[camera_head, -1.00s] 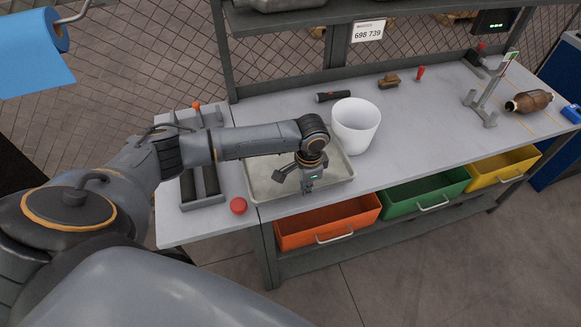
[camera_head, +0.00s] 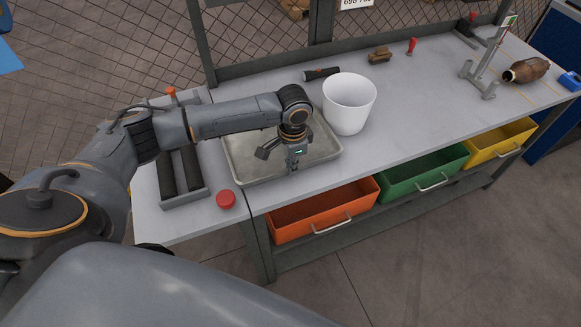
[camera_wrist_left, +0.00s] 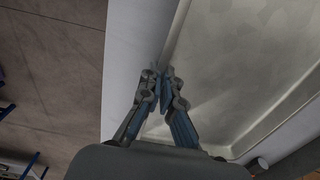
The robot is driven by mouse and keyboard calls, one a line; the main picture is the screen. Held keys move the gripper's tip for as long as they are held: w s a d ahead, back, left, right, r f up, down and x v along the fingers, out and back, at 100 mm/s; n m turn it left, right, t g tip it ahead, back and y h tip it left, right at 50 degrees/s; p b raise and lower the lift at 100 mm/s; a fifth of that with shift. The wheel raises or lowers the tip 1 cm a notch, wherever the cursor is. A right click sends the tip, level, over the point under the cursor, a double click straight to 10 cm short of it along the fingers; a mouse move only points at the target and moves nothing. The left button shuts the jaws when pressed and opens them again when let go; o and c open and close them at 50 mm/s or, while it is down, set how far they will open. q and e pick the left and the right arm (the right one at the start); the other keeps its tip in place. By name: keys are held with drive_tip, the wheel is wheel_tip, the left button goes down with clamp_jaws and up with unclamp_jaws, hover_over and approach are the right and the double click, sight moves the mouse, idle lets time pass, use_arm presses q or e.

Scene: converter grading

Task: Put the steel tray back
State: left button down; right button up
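The steel tray (camera_head: 241,176), shallow and rectangular with a pale raised rim, is at the left part of the grey bench and looks empty. My left gripper (camera_head: 293,166) points down at the tray's near long side. In the left wrist view, the two fingers (camera_wrist_left: 160,76) are close together with the tray's rim (camera_wrist_left: 177,30) between them, so the gripper is shut on the rim. I cannot tell whether the tray is clear of the bench top. My right gripper is not in view.
A white bin (camera_head: 349,108) stands close to the tray's right. A dark rack (camera_head: 185,184) and a red round object (camera_head: 226,199) are on its left. A flashlight (camera_head: 321,73) lies behind. Orange (camera_head: 324,212), green and yellow drawers sit below the front edge. The bench's right middle is clear.

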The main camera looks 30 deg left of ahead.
use_arm(q)
drive_tip(key=shift+a, duration=0.1)
drive_tip(key=c, duration=1.5)
unclamp_jaws()
drive_tip(key=shift+f, duration=0.1)
drive_tip(key=shift+r, duration=0.5)
drive_tip(key=r, duration=0.5)
drive_tip(key=r+b, duration=0.1)
drive_tip(key=r, duration=0.5)
drive_tip(key=shift+s+d+r, duration=0.1)
drive_tip(key=shift+d+r, duration=0.05)
drive_tip(key=shift+d, duration=0.05)
